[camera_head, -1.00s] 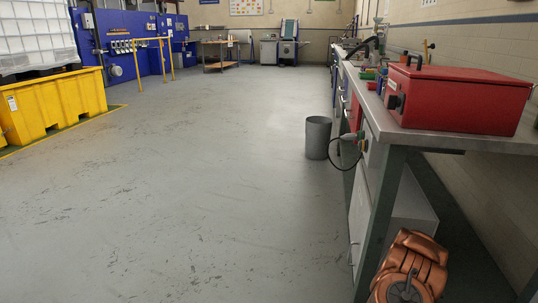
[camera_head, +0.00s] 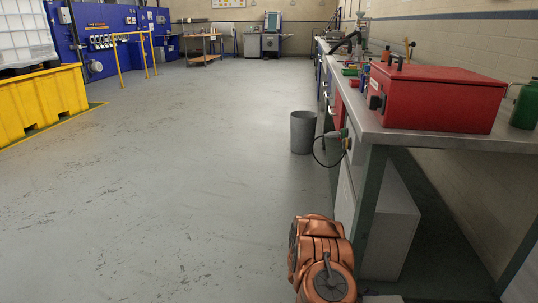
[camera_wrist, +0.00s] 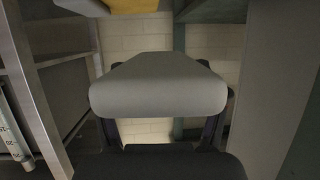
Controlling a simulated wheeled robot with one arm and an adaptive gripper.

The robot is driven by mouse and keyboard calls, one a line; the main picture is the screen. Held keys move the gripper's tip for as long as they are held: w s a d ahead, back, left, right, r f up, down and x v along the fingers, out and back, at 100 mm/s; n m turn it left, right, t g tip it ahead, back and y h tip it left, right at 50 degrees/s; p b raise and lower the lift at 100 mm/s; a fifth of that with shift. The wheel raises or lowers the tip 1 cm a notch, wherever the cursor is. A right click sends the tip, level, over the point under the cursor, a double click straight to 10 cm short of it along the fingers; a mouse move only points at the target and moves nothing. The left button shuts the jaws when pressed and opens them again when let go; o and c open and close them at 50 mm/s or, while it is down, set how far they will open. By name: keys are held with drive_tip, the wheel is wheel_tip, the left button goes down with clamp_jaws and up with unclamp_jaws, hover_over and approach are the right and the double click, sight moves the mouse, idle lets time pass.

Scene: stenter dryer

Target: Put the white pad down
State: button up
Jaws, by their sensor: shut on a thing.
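The white pad (camera_wrist: 158,92) shows in the wrist view as a pale, thick, rounded block. It is held across the middle of that view by my gripper (camera_wrist: 160,100), which is shut on it. Dark finger parts show at the left and right of the pad and below it. The pad looks held in the air, with a pale brick wall behind it. No surface is seen touching it. Neither the pad nor my gripper can be made out in the head view, where only copper-coloured parts of my arm show at the bottom.
A grey bench (camera_head: 455,139) runs along the right, with a red box (camera_head: 437,97) and a green bottle (camera_head: 525,105) on it. A grey bin (camera_head: 303,132) stands on the floor beside it. A yellow tub (camera_head: 40,100) is at the left. The floor between is clear.

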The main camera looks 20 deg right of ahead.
drive_tip(key=w+a+r+n+t+p, duration=0.1)
drive_tip(key=w+a+r+t, duration=0.2)
drive_tip(key=a, duration=0.4)
drive_tip(key=w+a+r+n, duration=0.25)
drive_tip(key=w+a, duration=0.25)
drive_tip(key=a, duration=0.3)
drive_tip(key=w+a+r+n+t+p, duration=0.1)
drive_tip(key=w+a+r+t, duration=0.2)
drive_tip(key=a, duration=0.4)
drive_tip(key=w+a+r+n+t+y+b, duration=0.1)
drive_tip(key=w+a+r+n+t, duration=0.3)
drive_tip(key=w+r, duration=0.25)
drive_tip(key=w+a+r+n+t+y+b, duration=0.1)
drive_tip(key=w+a+r+n+t+b, duration=0.1)
drive_tip(key=w+a+r+n+t, duration=0.45)
drive_tip(key=a+r+n+t+y+b, duration=0.1)
drive_tip(key=a+r+n+y, duration=0.15)
drive_tip(key=r, duration=0.65)
drive_tip(key=a+r+n+t+y+b, duration=0.15)
drive_tip(key=a+r+y, duration=0.25)
drive_tip(key=r, duration=0.4)
wheel_tip(320, 180, down, 13)
drive_tip(key=w+n+y, duration=0.2)
drive_tip(key=n+y, duration=0.2)
drive_tip(key=y, duration=0.1)
wheel_tip(320, 180, up, 38)
drive_tip(key=p, duration=3.8)
drive_tip(key=shift+w+f+h, duration=0.15)
drive_tip(key=shift+h, duration=0.2)
drive_tip(key=shift+a, duration=0.1)
